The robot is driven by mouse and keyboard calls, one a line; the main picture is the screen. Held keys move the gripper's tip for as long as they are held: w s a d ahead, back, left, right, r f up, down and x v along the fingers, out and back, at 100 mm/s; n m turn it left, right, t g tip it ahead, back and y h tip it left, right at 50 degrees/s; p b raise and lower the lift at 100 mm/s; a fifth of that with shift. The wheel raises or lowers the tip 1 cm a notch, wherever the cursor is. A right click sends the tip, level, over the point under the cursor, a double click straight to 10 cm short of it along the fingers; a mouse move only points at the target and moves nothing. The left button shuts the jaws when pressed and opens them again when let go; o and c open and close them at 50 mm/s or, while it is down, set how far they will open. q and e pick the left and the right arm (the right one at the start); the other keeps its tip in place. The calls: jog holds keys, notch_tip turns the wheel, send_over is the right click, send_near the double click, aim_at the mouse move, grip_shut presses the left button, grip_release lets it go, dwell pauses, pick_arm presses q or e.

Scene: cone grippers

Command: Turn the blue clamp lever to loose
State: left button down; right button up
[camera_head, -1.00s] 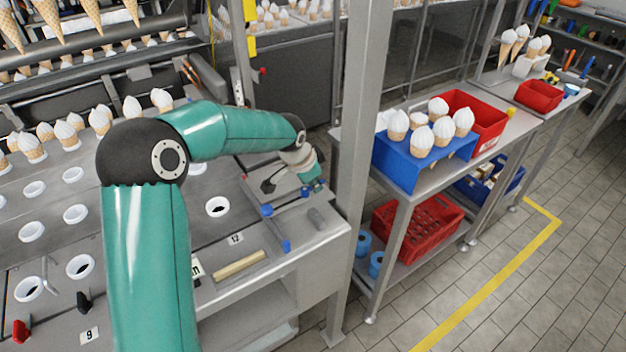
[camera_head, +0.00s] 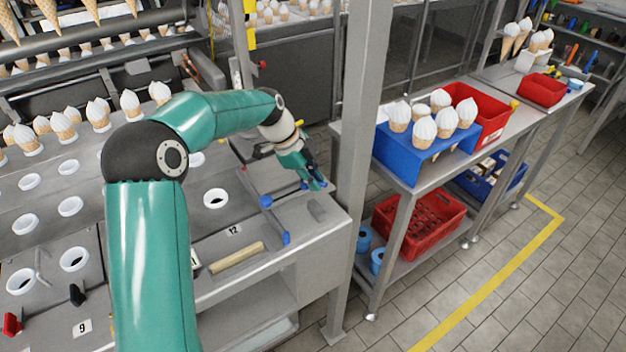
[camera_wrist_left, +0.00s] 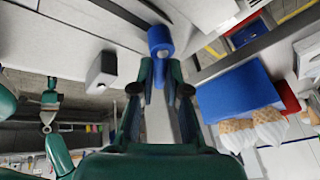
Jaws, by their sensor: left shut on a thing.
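My left gripper (camera_head: 314,180) reaches over the right end of the grey machine table and points down and to the right. In the left wrist view its two dark green fingers (camera_wrist_left: 160,68) close around the blue end of the clamp lever (camera_wrist_left: 160,40), a short blue cylinder just at the fingertips. In the head view only a little blue of this lever end (camera_head: 322,186) shows at the fingertips; the fingers cover most of it. The lever's angle is hard to tell. My right gripper is in neither current view.
A small grey block (camera_head: 317,211) sits close by on the table. A metal post (camera_head: 352,200) stands just right, before a shelf with a blue cone holder (camera_head: 397,158) and red crate (camera_head: 415,238).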

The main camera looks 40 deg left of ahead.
pick_arm(q)
jog(key=m, duration=0.2)
jog(key=shift+s+a+r+m+g+h, duration=0.1)
jog(key=shift+s+a+m+g+h, duration=0.05)
jog(key=shift+a+m+g+h, duration=0.2)
jog(key=shift+s+a+m+g+p, duration=0.15)
jog(key=shift+m+g+p, duration=0.15)
jog(key=shift+m, duration=0.5)
jog(key=shift+s+d+m+g+p, duration=0.1)
jog(key=shift+m+g+p, duration=0.25)
jog(key=shift+m, duration=0.4)
jog(key=shift+s+a+m+g+p, duration=0.15)
jog(key=shift+m+g, duration=0.25)
jog(key=shift+m, duration=0.4)
jog(key=shift+d, duration=0.1)
jog(key=shift+r, duration=0.1)
jog(key=c, duration=1.2)
grip_release()
jog(key=shift+h, duration=0.25)
jog(key=shift+d, duration=0.1)
